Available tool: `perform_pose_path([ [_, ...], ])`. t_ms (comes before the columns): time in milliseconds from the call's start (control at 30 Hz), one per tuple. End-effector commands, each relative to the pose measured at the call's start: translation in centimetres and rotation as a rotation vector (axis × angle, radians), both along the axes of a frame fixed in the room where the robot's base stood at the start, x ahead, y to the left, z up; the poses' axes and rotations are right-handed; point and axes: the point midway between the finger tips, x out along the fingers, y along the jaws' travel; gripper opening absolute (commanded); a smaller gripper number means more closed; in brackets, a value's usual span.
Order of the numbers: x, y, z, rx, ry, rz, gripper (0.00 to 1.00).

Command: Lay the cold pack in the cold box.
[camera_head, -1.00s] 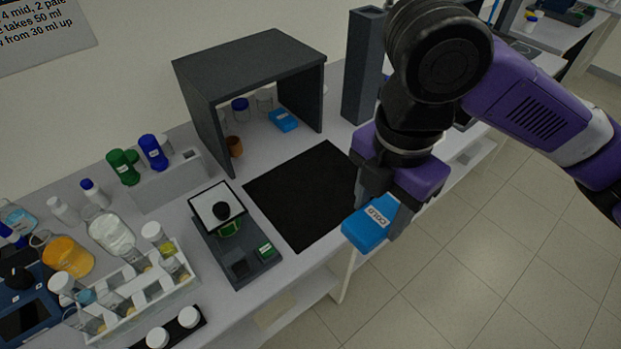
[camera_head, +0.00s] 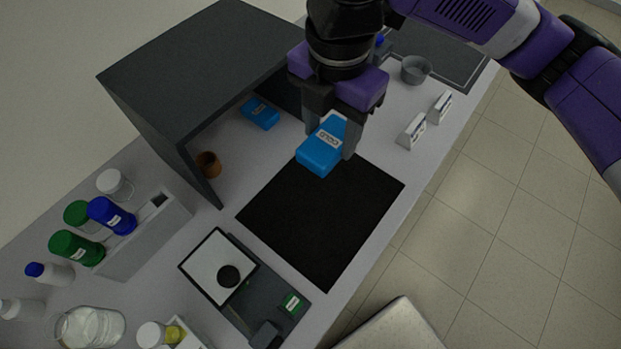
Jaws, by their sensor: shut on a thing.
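The blue cold pack (camera_head: 318,157), with a white label reading COLD, is held between the fingers of my gripper (camera_head: 331,138). My gripper is shut on it, and the pack hangs tilted over the far part of a black mat (camera_head: 322,222). To its left stands a dark grey open-fronted box (camera_head: 185,75). Another blue pack (camera_head: 260,113) lies inside that box, and a small brown pot (camera_head: 208,164) stands near its front opening. No label marks this box as the cold box, so I cannot tell whether it is.
A balance (camera_head: 222,268) with a dark round weight stands at the near edge of the mat. A rack with green and blue-capped bottles (camera_head: 110,217) is at left. White cards (camera_head: 412,131) and a grey bowl (camera_head: 416,69) stand at right. The mat is clear.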

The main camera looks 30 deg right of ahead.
Motion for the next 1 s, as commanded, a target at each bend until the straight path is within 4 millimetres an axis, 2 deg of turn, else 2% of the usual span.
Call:
perform_pose_path([
  [167,-0.1,0.1,-2.8,0.004,0.005,-0.001,0.16],
  [600,-0.1,0.0,-13.0,0.0,0.003,-0.002,0.16],
  [700,-0.1,0.0,-14.6,0.0,0.002,-0.002,0.16],
  [867,0.0,0.0,-15.7,0.001,0.0,0.0,0.16],
  [1000,-0.1,0.0,-17.4,0.0,0.002,-0.002,0.16],
])
